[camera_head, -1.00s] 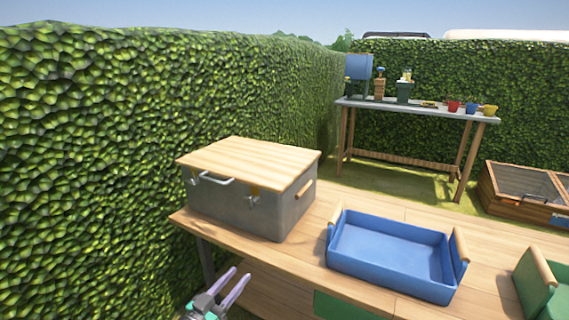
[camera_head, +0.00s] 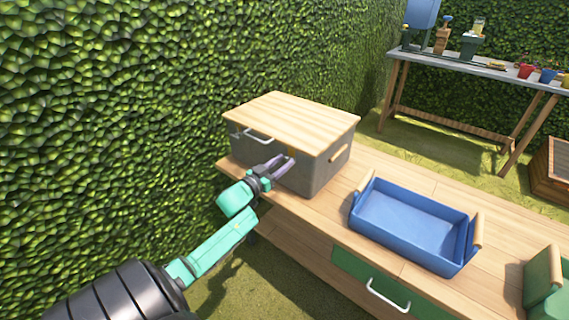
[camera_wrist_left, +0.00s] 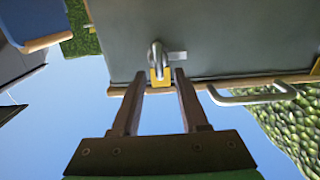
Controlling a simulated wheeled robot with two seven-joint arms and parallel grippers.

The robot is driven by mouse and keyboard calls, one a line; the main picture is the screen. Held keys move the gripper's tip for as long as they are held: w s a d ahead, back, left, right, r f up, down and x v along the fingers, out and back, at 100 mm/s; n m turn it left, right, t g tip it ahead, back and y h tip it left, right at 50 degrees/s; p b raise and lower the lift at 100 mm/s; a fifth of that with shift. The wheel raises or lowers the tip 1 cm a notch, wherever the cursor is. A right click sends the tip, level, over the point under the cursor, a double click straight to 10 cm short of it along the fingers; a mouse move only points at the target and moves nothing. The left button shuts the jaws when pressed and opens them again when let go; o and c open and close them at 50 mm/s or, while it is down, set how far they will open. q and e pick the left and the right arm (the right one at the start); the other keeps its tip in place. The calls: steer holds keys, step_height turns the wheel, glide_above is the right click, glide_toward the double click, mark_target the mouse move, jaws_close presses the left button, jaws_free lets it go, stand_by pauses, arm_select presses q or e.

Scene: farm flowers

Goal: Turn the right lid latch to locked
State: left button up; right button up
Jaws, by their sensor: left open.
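A grey box (camera_head: 316,178) with a pale wooden lid (camera_head: 295,118) stands at the left end of the workbench. Its right latch (camera_head: 291,152) is a small yellow piece under the lid's front edge, partly hidden by my gripper. In the left wrist view the right latch shows a yellow plate and a grey metal knob (camera_wrist_left: 156,54). My left gripper (camera_head: 284,160) is open at the box front. In the wrist view its two fingertips (camera_wrist_left: 160,76) lie on either side of the latch; I cannot tell whether they touch it. My right gripper is not in view.
A lid handle (camera_head: 257,137) sits left of the latch, near my fingers; it also shows in the wrist view (camera_wrist_left: 250,97). A blue tray (camera_head: 407,223) stands right of the box, and a green container (camera_head: 543,280) farther right. A hedge closes off the left side.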

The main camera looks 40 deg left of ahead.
arm_select(q)
steer(key=shift+w, duration=0.6)
jaws_close()
